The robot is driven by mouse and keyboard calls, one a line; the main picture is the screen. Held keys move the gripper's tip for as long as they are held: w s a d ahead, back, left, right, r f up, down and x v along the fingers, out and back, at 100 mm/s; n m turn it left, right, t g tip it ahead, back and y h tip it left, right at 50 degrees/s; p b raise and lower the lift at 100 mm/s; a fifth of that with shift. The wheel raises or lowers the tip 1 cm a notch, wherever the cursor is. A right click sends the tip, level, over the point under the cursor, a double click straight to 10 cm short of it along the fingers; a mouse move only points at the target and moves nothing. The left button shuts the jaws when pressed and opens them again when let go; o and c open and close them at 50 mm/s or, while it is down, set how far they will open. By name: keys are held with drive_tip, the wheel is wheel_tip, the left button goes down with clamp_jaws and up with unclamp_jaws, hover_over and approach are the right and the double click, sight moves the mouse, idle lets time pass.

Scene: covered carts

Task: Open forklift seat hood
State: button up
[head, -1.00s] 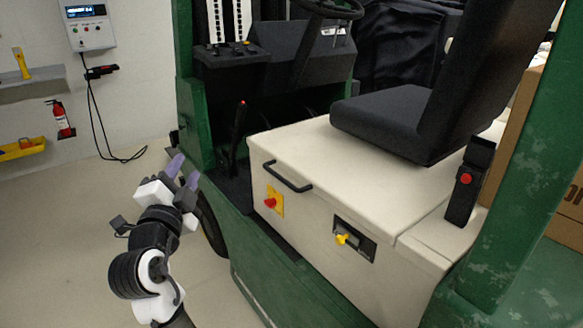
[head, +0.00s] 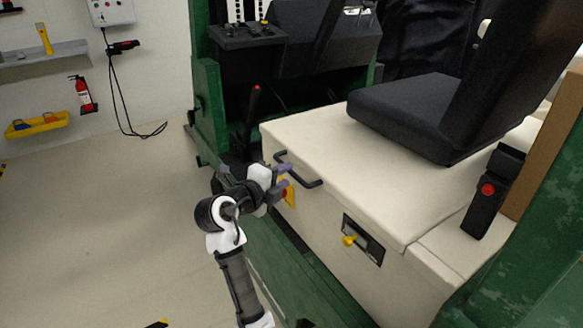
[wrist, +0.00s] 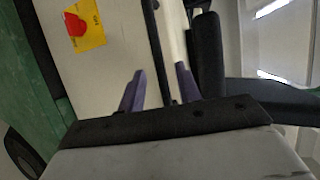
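The cream seat hood (head: 345,190) is down, with the black seat (head: 410,115) on it. Its black bar handle (head: 308,184) is on the upper front edge. My gripper (head: 283,177) is at the left part of the handle. In the wrist view, its two purple fingers (wrist: 159,82) are spread, and the handle bar (wrist: 155,45) runs between them with a gap on each side. I cannot tell how deep the bar sits between the fingers, and no contact shows.
A red button on a yellow plate (wrist: 85,26) is just beside the fingers. A yellow key switch (head: 350,241) sits farther right on the front. A red-tipped lever (head: 252,115) stands behind the gripper. Open floor (head: 110,230) lies to the left.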

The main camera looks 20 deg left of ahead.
sight(290, 173)
drive_tip(key=shift+p+x, duration=0.3)
drive_tip(key=shift+x, duration=1.8)
drive_tip(key=shift+c, duration=0.4)
clamp_jaws()
